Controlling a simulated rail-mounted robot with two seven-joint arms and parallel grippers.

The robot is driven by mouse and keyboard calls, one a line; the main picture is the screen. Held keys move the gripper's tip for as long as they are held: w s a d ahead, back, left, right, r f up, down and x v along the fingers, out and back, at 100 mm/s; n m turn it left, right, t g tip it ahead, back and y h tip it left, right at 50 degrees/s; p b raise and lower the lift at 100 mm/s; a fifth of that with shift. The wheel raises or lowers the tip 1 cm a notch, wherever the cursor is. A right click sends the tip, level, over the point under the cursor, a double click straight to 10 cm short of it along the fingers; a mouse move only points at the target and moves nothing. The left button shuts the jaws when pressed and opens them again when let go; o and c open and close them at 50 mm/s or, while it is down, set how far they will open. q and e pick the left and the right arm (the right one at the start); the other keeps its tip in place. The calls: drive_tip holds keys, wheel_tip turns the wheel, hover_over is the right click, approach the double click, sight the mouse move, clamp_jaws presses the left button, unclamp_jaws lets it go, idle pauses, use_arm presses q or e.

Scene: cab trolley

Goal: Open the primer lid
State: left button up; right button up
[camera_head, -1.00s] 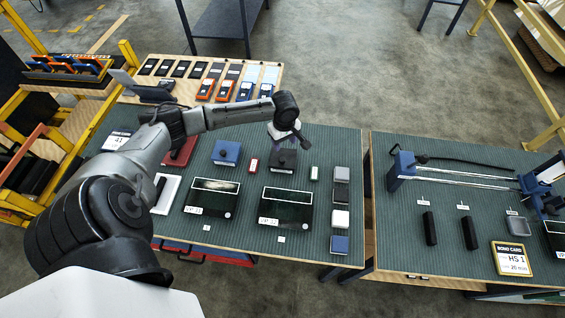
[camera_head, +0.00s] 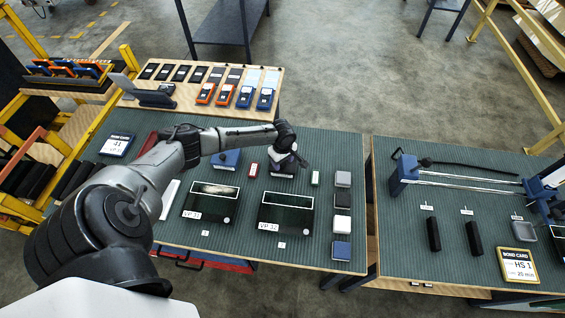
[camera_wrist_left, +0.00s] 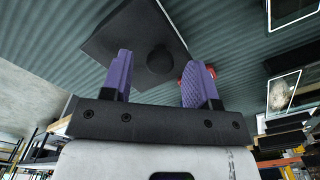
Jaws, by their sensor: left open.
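A dark square lid (camera_wrist_left: 125,38) with a round dark knob (camera_wrist_left: 160,62) fills the upper middle of the left wrist view. My left gripper (camera_wrist_left: 160,80) is open, with one purple finger on each side of the knob in that picture. I cannot tell whether the fingers touch the knob or how far they reach down beside it. In the head view my left gripper (camera_head: 285,164) is low over the dark box and hides most of it. My right gripper is not in view.
Two dark trays, VP 31 (camera_head: 207,220) and VP 32 (camera_head: 285,230), lie in front. Small blocks line the right edge of the green bench (camera_head: 328,150). A second bench holds a clamp rig (camera_head: 404,172).

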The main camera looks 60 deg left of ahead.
use_arm(q)
drive_tip(key=shift+f, duration=0.45)
drive_tip(key=shift+c, duration=0.4)
clamp_jaws()
